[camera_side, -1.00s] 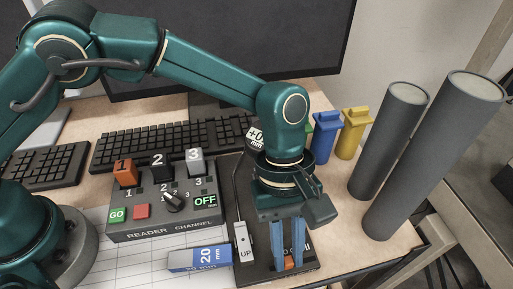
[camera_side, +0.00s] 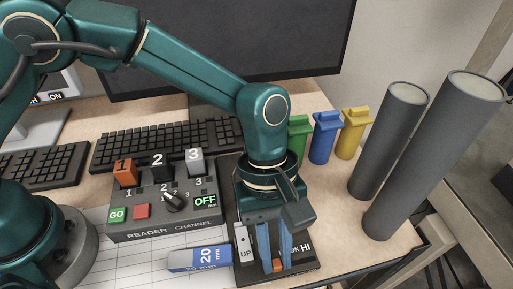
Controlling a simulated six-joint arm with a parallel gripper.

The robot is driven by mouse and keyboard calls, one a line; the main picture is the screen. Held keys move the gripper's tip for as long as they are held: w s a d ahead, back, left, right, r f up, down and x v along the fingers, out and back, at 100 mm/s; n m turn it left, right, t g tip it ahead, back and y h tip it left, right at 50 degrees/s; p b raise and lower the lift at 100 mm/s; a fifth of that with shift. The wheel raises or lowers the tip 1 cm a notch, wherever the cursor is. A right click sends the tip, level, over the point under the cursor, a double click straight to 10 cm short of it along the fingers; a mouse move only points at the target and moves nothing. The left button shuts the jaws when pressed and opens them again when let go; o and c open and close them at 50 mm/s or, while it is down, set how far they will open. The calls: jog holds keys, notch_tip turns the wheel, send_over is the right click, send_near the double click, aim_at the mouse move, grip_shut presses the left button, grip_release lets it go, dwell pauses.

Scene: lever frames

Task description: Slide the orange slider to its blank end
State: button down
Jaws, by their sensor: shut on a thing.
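The orange slider (camera_side: 279,266) shows low between the blue fingers of my gripper (camera_side: 275,266), which is shut on it. The slider sits on a dark panel (camera_side: 302,263) at the front, right of centre. White letters reading "K HI" show on the panel to the right of my fingers. My gripper and wrist hide much of the panel and the left part of the slider's track, so I cannot tell where the track ends on the left.
A grey "UP" lever (camera_side: 244,246) stands just left of my fingers. A blue "20 mm" block (camera_side: 200,259) lies further left. The READER CHANNEL box (camera_side: 165,215) is behind it. Two tall grey cylinders (camera_side: 425,150) stand at the right, with colored bins (camera_side: 324,138) behind.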

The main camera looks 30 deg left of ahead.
jog(key=c, duration=0.8)
grip_release()
jog(key=shift+s+a, duration=0.2)
jog(key=shift+w+d+f, duration=0.1)
jog(key=shift+w+d, duration=0.45)
jog(key=shift+d, duration=0.05)
jog(key=w+a+r+t, duration=0.1)
jog(key=w+a+r, duration=0.1)
jog(key=r, duration=0.3)
jog(key=w+a+r+n+t+h, duration=0.1)
jog(key=w+a+r, duration=0.15)
jog(key=r, duration=0.25)
jog(key=w+a+r+t, duration=0.1)
jog(key=w+a+r, duration=0.1)
jog(key=r, duration=0.2)
jog(key=s+a+r+m+t+y, duration=0.1)
jog(key=a+r+m+t, duration=0.1)
jog(key=a, duration=0.6)
jog(key=s+a+r+m+t+y, duration=0.1)
jog(key=a+r+m+t, duration=0.2)
jog(key=a, duration=0.5)
jog(key=shift+s+a+r+t, duration=0.15)
jog(key=shift+s+r+t, duration=0.35)
jog(key=shift+t, duration=0.8)
